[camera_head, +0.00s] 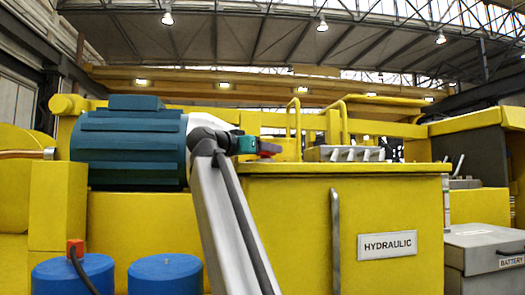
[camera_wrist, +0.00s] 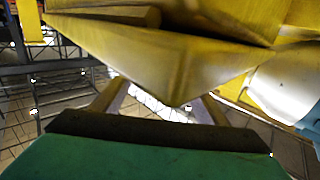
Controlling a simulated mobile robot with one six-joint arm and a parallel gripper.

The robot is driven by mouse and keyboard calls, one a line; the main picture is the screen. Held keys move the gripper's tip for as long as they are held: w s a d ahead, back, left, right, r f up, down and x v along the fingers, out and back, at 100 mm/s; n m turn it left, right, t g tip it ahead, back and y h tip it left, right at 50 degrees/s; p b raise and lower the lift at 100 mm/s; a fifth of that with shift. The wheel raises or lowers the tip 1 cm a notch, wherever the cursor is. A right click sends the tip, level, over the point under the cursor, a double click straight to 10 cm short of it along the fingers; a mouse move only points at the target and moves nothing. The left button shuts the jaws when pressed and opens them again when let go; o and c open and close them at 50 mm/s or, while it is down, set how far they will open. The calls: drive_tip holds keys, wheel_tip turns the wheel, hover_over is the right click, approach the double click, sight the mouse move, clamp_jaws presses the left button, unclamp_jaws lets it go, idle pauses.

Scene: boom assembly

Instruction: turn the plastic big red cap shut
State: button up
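In the head view my arm rises from the bottom to my gripper (camera_head: 256,147), level with the top of the yellow hydraulic cabinet (camera_head: 290,210). A small dark red piece (camera_head: 269,148) shows at the gripper's end; I cannot tell whether it is the big red cap or part of the gripper. In the wrist view my gripper's two fingers (camera_wrist: 162,100) stand wide apart, with a yellow corner (camera_wrist: 178,80) showing between and above them. No red cap can be made out there, and I cannot tell whether the fingers touch the yellow part.
A teal motor (camera_head: 130,145) lies left of the gripper. Two blue drums (camera_head: 165,274) stand at lower left; the left one bears a red fitting (camera_head: 75,247) with a black cable. Levers (camera_head: 345,154) and yellow rails lie right of the gripper. A battery box (camera_head: 490,250) stands far right.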

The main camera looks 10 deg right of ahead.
drive_tip(key=shift+s+a, duration=0.1)
drive_tip(key=shift+a, duration=0.05)
drive_tip(key=b+v, duration=0.2)
drive_tip(key=v, duration=1.1)
drive_tip(key=shift+s+a+b, duration=0.2)
drive_tip(key=shift+s+b, duration=0.05)
drive_tip(key=shift+b, duration=0.05)
idle(0.4)
